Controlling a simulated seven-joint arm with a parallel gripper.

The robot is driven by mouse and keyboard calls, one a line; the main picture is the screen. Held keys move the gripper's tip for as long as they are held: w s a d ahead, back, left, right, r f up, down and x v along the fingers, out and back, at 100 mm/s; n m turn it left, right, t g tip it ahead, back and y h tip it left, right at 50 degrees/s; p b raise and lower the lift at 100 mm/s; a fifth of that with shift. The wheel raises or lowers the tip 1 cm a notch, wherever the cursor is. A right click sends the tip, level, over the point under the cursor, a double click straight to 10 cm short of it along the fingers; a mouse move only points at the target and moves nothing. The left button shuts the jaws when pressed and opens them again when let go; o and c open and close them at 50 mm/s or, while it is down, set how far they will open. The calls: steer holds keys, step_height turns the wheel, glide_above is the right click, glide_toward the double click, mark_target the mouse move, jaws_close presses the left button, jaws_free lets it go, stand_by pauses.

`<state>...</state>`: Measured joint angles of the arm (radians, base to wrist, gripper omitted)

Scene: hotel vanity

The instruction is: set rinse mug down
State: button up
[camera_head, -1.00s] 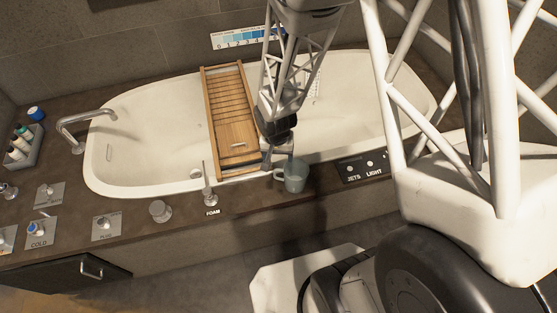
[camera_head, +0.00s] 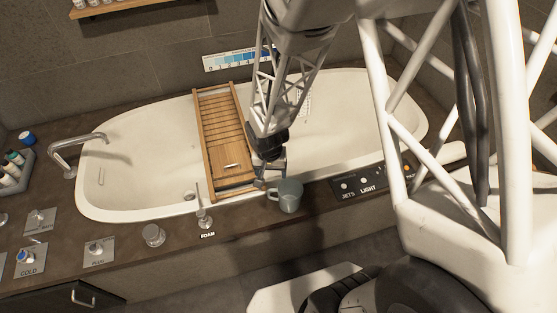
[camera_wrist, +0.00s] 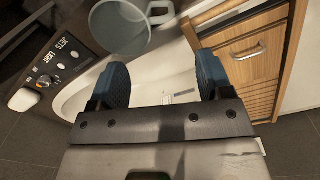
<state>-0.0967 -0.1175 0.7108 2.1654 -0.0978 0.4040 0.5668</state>
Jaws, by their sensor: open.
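The rinse mug (camera_head: 290,198) is grey-blue and stands upright on the brown tub surround, at the tub's near rim. Its handle points left, towards my gripper (camera_head: 268,180). My gripper is open, just left of and behind the mug in the head view. In the wrist view the two blue finger pads of my gripper (camera_wrist: 162,80) are wide apart with nothing between them. The mug (camera_wrist: 118,30) and its handle show beyond the fingertips at the top, apart from the pads in the picture.
A wooden bath tray (camera_head: 222,125) lies across the white tub (camera_head: 135,130), left of my gripper. The jets and light panel (camera_head: 370,182) is right of the mug. A foam spout (camera_head: 203,218) and a knob (camera_head: 153,235) stand to its left.

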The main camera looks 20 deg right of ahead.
steer(key=s+d+r+n+t, duration=0.1)
steer(key=s+r, duration=0.1)
steer(key=r, duration=0.8)
steer(key=s+d+r+n, duration=0.1)
steer(key=s+r, duration=0.1)
steer(key=r, duration=0.8)
steer(key=s+d+r+n+t, duration=0.1)
steer(key=s+d+r+n, duration=0.1)
steer(key=s+r, duration=1.1)
step_height(320, 180, up, 4)
steer(key=shift+f+t, duration=0.25)
steer(key=shift+t, duration=0.15)
steer(key=shift+d, duration=0.1)
